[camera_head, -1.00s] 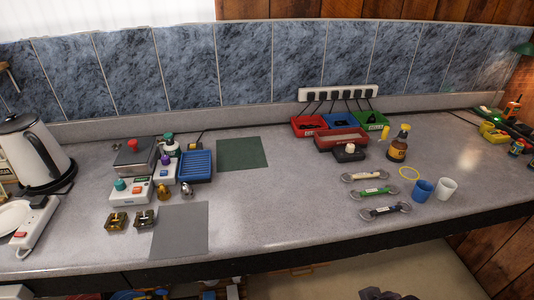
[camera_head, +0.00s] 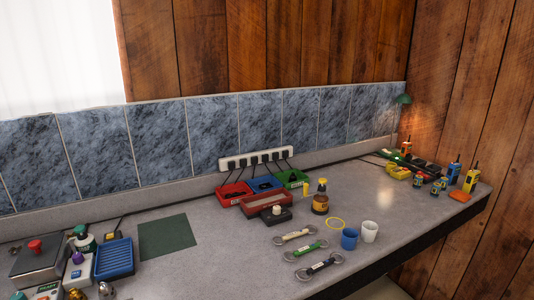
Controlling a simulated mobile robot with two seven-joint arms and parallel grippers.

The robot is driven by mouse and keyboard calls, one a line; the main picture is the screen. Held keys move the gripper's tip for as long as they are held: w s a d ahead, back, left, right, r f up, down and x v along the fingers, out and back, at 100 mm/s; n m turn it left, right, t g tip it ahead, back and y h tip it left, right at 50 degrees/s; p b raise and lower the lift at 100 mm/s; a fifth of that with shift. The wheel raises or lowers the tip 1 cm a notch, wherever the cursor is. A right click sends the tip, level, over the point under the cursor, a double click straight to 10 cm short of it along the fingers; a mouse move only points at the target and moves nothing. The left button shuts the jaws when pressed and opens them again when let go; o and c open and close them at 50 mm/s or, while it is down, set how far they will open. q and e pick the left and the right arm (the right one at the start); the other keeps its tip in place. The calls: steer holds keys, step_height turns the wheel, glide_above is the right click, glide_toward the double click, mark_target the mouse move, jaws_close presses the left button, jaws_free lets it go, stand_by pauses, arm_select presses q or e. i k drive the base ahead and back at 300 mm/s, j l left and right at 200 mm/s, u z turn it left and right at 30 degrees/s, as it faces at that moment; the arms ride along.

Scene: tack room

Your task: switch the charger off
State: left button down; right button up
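No object is clearly readable as the charger at this size. A low black box with a round cream knob (camera_head: 277,212) sits in front of the red tray on the counter. A white device with a green label (camera_head: 47,290) is cut off at the lower left. A white box with a purple knob (camera_head: 78,267) stands beside the blue ribbed tray. Neither of my grippers is in view.
A white socket strip (camera_head: 256,158) with several black plugs is on the back wall. Red, blue and green bins stand below it. A brown bottle (camera_head: 320,203), a blue cup (camera_head: 349,238), a white cup (camera_head: 369,231) and several straps lie right of middle. A green mat (camera_head: 167,237) lies bare.

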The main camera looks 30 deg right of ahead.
mark_target(423, 175)
steer(key=z, duration=2)
steer(key=i+j+z, duration=0.2)
